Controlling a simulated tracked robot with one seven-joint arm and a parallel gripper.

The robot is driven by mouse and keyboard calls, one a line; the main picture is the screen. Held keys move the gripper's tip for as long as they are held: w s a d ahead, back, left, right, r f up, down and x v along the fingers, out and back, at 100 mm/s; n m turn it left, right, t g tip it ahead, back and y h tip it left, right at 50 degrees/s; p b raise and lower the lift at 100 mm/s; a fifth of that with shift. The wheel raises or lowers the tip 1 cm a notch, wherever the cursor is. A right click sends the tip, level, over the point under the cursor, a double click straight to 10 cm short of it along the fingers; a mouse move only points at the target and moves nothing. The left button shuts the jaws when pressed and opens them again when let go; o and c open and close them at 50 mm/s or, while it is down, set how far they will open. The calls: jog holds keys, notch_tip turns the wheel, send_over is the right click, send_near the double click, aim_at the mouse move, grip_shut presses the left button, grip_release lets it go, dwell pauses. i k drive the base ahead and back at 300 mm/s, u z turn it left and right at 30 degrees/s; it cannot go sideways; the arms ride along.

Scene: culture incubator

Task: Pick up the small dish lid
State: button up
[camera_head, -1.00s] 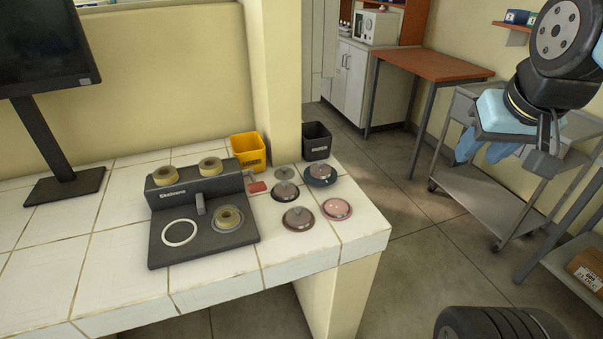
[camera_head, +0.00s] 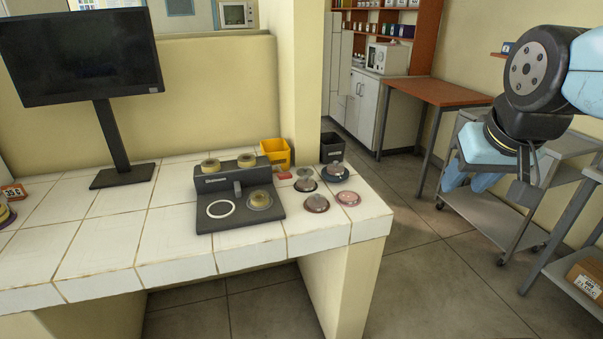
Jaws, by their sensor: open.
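Several small round lidded dishes or lids stand in a cluster at the right end of the white tiled bench (camera_head: 105,237). They are a brown one (camera_head: 316,204), a pink one (camera_head: 348,198), a dark grey-green one (camera_head: 305,183) and a dark blue-rimmed one (camera_head: 335,172). I cannot tell which is the small dish lid. My gripper (camera_head: 524,188) hangs at the upper right, over the floor and in front of the cart, well apart from the dishes. It is open and holds nothing that I can see.
A black device (camera_head: 240,222) with tan rings stands left of the dishes. A yellow bin (camera_head: 275,152) and a black bin (camera_head: 333,147) stand behind. A monitor (camera_head: 85,58) is at the left. A metal cart (camera_head: 480,212) stands at right. The floor between is clear.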

aim_at(304, 171)
jog(key=u, duration=0.2)
jog(key=i, duration=1)
jog(key=z, duration=0.05)
